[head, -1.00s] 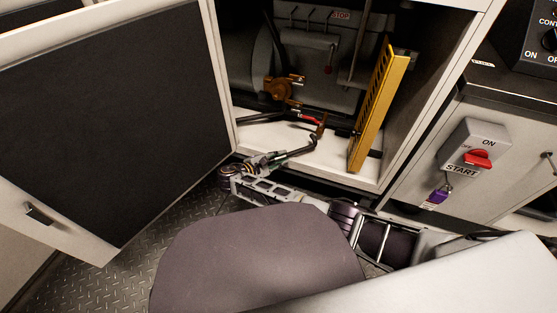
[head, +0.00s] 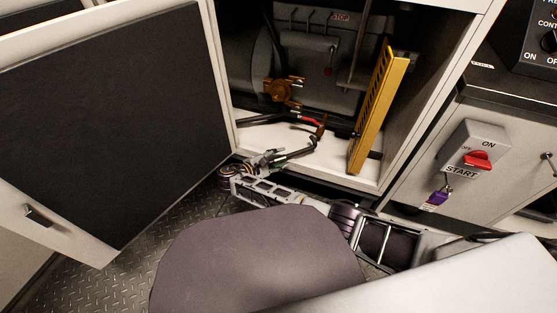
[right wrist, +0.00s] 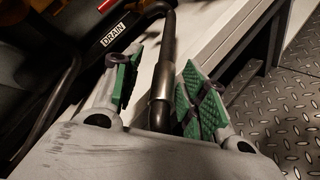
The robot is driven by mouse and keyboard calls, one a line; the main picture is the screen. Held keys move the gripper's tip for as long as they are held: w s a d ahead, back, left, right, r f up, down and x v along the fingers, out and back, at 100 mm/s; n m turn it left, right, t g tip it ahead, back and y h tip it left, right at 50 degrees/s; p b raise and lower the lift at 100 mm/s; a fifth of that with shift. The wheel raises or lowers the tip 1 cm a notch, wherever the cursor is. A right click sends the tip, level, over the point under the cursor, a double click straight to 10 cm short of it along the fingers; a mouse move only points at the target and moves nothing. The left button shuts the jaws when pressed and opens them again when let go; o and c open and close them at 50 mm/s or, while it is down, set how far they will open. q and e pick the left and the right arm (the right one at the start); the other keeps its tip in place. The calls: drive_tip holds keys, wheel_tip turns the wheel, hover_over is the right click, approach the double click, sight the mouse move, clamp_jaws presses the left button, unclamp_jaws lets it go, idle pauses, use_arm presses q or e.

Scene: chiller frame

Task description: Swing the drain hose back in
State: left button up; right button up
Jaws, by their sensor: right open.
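The drain hose (head: 304,150) is a dark bent pipe at the front of the open cabinet, low, by the sill. In the right wrist view the hose (right wrist: 165,55) runs down between my two fingers, beside a label reading DRAIN (right wrist: 115,34). My right gripper (head: 280,160) is at the hose's near end. In the right wrist view the right gripper (right wrist: 163,95) is open, with a green pad on each side of the hose and a visible gap at the right pad. The hose's lowest end is hidden behind the gripper body. My left gripper is not in view.
The cabinet door (head: 110,120) stands wide open at left. A yellow slotted panel (head: 378,110) stands upright inside at right. A brass valve (head: 279,91) is deeper inside. A START switch box (head: 474,150) is on the right front. Patterned metal floor (head: 140,275) lies below.

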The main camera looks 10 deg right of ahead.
wheel_tip(320, 180, up, 7)
drive_tip(key=shift+a+f, duration=0.1)
drive_tip(key=shift+r, duration=1.3)
